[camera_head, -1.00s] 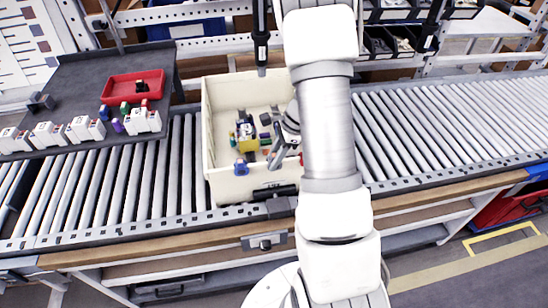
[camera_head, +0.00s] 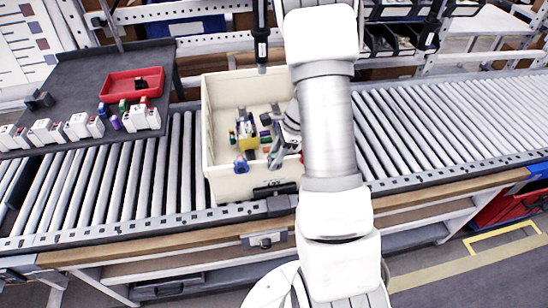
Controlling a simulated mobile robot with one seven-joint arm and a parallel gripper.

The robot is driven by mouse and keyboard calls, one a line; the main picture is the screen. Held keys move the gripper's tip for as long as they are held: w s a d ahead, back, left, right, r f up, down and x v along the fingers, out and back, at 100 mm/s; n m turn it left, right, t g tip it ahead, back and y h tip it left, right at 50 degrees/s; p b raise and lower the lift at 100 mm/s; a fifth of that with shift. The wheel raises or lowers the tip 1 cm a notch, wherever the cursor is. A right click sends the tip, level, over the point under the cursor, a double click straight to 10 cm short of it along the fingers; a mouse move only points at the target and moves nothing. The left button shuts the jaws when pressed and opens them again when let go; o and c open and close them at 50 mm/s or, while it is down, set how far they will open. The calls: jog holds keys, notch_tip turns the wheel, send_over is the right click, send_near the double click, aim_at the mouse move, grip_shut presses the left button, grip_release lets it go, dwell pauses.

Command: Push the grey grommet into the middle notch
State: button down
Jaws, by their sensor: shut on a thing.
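A cream crate (camera_head: 212,130) stands on the roller conveyor. A blue piece (camera_head: 241,165) sits at the left of its front wall, and a red piece (camera_head: 301,158) shows at the right beside my arm. My gripper (camera_head: 275,160) reaches down close to the inner side of the front wall, between the blue and red pieces. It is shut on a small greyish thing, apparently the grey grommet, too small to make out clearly. The middle notch cannot be made out; my gripper covers that stretch of rim.
A yellow block (camera_head: 246,142) and several small coloured parts lie in the crate near my gripper. A dark table (camera_head: 75,85) at the left holds a red tray (camera_head: 118,86) and white blocks (camera_head: 80,126). The conveyor (camera_head: 440,120) is clear at the right.

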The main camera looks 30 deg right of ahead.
jog(key=shift+w+r, duration=0.1)
jog(key=shift+r, duration=0.05)
jog(key=shift+c, duration=2.4)
grip_release()
jog(key=v, duration=1.7)
jog(key=shift+r+p, duration=0.2)
jog(key=shift+p, duration=0.15)
jog(key=s+a+r+n+t+h, duration=0.2)
jog(key=s+a+r+n, duration=0.4)
jog(key=s+a+n, duration=0.2)
jog(key=s+a+r+n+t+h, duration=0.2)
jog(key=s+a+r+n, duration=0.4)
jog(key=s+a+n, duration=0.3)
jog(key=a+n, duration=0.1)
jog(key=n, duration=0.3)
jog(key=shift+a, duration=0.4)
